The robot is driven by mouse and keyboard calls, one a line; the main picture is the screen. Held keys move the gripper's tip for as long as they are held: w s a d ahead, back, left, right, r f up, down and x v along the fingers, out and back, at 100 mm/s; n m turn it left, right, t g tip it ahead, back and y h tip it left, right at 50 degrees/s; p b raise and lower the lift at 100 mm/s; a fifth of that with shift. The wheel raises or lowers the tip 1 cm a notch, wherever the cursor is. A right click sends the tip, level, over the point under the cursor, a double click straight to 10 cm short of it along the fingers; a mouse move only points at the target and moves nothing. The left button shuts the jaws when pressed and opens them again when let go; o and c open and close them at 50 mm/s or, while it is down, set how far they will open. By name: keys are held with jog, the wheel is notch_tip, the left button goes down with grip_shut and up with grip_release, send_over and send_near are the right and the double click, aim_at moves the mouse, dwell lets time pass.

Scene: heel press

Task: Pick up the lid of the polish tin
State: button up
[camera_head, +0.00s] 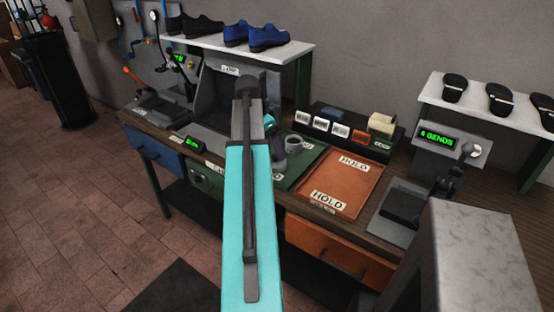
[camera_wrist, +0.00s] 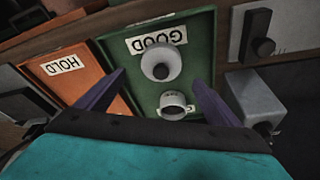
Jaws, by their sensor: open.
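The polish tin and its lid are hard to pick out for certain. Two small round grey things stand on the green GOOD tray (camera_wrist: 200,50) in the wrist view. One is a wide flared ring with a dark middle (camera_wrist: 161,74); the other is a short pale cylinder with small marks on its side (camera_wrist: 173,112). A grey round container (camera_head: 293,142) shows on the tray in the head view. My gripper (camera_wrist: 160,78) is open, its two purple fingers spread on either side of these things, with nothing between them held. My arm hides part of the tray in the head view.
An orange HOLD tray (camera_head: 345,181) lies beside the green tray. Behind stands a dark rack of labelled boxes (camera_head: 336,132). A press with a green display (camera_head: 438,143) stands to the right; blue shoes (camera_head: 268,36) sit on a shelf behind.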

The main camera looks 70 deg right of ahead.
aim_at(275, 156)
jog(key=shift+s+d+f, duration=0.1)
jog(key=shift+d+f, duration=0.05)
jog(key=shift+f, duration=0.5)
jog(key=shift+f, duration=0.1)
jog(key=shift+p+x, duration=1.1)
jog(key=shift+x, duration=1.45)
jog(key=c, duration=0.7)
